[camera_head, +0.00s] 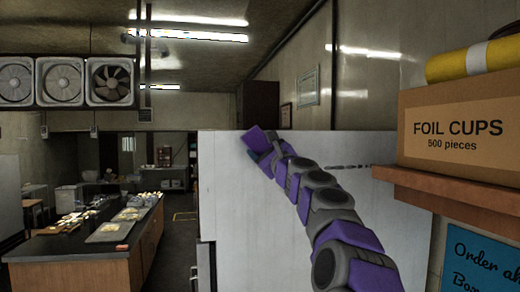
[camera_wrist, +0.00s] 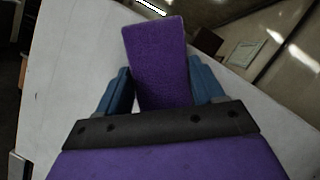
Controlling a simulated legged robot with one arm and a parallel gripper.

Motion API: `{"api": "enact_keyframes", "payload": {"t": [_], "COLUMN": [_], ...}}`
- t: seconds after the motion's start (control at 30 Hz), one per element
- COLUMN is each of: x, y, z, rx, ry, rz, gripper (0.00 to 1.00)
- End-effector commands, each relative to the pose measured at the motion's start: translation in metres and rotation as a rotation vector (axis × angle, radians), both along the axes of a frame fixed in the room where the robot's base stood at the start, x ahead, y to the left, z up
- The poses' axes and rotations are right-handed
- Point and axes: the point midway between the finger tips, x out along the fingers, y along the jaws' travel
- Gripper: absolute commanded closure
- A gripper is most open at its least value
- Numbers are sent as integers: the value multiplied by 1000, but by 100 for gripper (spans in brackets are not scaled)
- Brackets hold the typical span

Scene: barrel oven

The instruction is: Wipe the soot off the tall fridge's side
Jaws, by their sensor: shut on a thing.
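The tall fridge's side (camera_head: 240,235) is a broad white panel in the middle of the head view; it also fills much of the wrist view (camera_wrist: 70,70). A dark broken streak (camera_head: 350,167), which looks like soot, runs along the panel to the right of my arm. My gripper (camera_head: 265,152) is near the panel's upper left part, with its blue fingers shut on a purple sponge-like block (camera_wrist: 157,50). The block (camera_head: 258,138) stands tilted at the panel's top edge in the head view. I cannot tell whether it touches the panel. My arm hides part of the panel.
A wooden shelf (camera_head: 450,190) with a cardboard box (camera_head: 460,120) and a yellow roll (camera_head: 475,62) juts in at the right. A blue sign (camera_head: 480,260) hangs below. A counter (camera_head: 85,245) with trays stands left, with open floor (camera_head: 175,250) beside it.

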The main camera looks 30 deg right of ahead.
Motion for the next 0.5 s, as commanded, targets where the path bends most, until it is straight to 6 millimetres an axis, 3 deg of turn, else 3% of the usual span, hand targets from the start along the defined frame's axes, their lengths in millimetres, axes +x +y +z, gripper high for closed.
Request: {"api": "enact_keyframes", "payload": {"t": [0.2,0.5], "x": [8,12], "y": [29,45], "z": [0,0], "rx": [-6,-9], "ry": [3,5], "rz": [3,5], "gripper": [66,66]}}
